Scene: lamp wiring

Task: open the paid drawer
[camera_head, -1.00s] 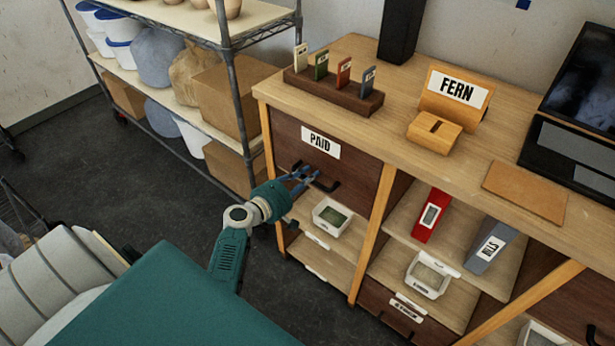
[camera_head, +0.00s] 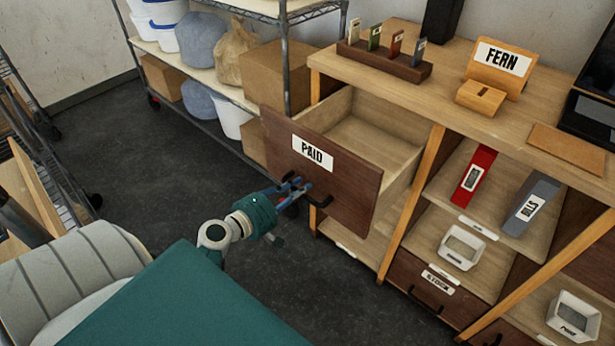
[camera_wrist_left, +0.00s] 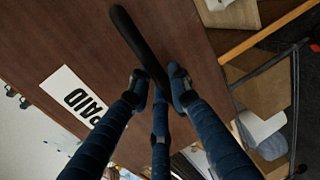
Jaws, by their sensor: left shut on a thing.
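The paid drawer (camera_head: 345,178) has a dark wood front with a white PAID label (camera_head: 313,153). It stands pulled out of the cabinet, and its pale inside shows and looks empty. My left gripper (camera_head: 304,192) is shut on the black drawer handle (camera_head: 321,201) at the lower part of the front. In the left wrist view the blue fingers (camera_wrist_left: 160,85) close around the dark handle bar (camera_wrist_left: 138,42), with the PAID label (camera_wrist_left: 76,95) to the left. My right gripper is not in view.
The cabinet top holds a FERN sign (camera_head: 502,58), a brown card rack (camera_head: 384,62) and a laptop. Shelves to the right hold a red binder (camera_head: 474,175), a grey binder and white trays. A wire shelf (camera_head: 284,60) stands close behind the drawer. Dark floor (camera_head: 150,170) is open at left.

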